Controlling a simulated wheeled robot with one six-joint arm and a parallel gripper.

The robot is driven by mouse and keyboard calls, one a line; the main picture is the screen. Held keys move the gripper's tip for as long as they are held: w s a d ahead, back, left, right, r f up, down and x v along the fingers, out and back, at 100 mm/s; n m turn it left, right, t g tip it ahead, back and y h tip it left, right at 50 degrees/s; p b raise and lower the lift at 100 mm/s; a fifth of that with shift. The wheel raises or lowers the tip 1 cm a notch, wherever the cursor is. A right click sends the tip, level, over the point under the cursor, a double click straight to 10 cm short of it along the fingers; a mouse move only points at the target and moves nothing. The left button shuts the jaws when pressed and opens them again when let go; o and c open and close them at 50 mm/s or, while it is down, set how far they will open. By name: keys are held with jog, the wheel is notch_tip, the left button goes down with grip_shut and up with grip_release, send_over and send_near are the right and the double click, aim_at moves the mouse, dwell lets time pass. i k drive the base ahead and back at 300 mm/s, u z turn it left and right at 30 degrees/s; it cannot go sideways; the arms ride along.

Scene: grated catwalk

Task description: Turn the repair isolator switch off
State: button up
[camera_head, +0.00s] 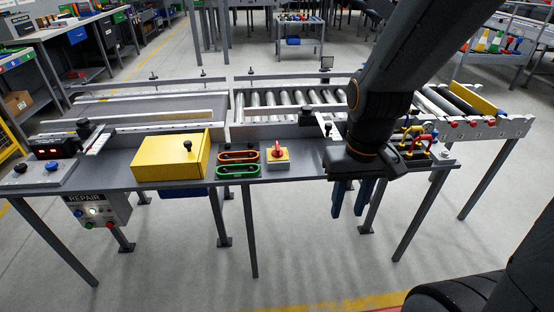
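A small switch box with a red rotary knob on a yellow plate (277,152) sits on the bench, right of the green and orange oval pieces; it looks like an isolator. I cannot read a label on it or tell its exact setting. A grey panel marked REPAIR (98,208) hangs under the bench's left part, with a lit white lamp and several small coloured knobs or buttons. My gripper (351,199) hangs at the bench's front edge, right of the red knob and apart from it. Its two blue fingers point down with a gap between them, empty.
A yellow box with a black knob (170,158) stands left of the oval pieces (238,162). A button panel (38,172) is at far left. Red and yellow handled parts (415,142) stand right of my arm. Conveyor rollers (285,100) run behind. The floor in front is clear.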

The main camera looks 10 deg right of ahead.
aim_at(277, 152)
jog(key=k, duration=0.6)
jog(key=u, duration=0.55)
jog(key=i, duration=1.35)
